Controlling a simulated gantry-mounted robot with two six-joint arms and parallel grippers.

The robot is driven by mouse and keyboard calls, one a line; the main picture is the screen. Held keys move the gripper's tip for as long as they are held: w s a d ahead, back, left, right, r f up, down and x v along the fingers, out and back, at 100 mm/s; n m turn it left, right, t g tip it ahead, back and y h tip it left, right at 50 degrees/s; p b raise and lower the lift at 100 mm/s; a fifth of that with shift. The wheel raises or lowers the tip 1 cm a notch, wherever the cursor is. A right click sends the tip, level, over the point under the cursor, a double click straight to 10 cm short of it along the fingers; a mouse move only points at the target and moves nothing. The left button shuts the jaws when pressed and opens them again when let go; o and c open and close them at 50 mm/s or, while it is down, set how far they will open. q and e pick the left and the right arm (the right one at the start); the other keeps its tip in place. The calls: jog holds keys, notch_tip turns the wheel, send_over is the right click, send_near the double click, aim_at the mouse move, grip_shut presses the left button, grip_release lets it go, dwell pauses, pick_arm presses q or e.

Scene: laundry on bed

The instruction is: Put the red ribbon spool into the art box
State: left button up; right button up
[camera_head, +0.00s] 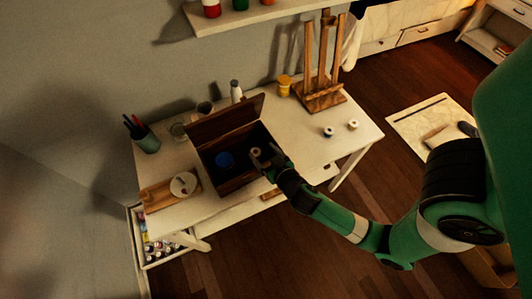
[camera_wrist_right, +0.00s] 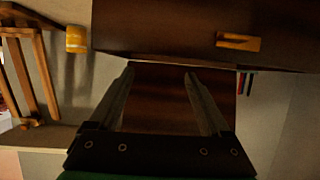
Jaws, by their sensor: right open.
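The art box (camera_head: 212,131) is a dark wooden box with its lid open, standing on the white desk. My right gripper (camera_head: 268,159) is over the box's right side. In the wrist view my right gripper (camera_wrist_right: 159,72) is open, with nothing between its fingers but brown wood behind. The lid (camera_wrist_right: 160,30) with an orange catch fills the top there. My left gripper is out of view.
Two small pale spools (camera_head: 328,131) (camera_head: 352,125) stand on the desk's right part. A wooden easel (camera_head: 320,90) and yellow jar (camera_head: 284,86) stand at the back. A pen cup (camera_head: 146,140) and palette board (camera_head: 170,190) are left. The desk's right part is mostly clear.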

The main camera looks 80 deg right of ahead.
jog(key=shift+v, duration=0.8)
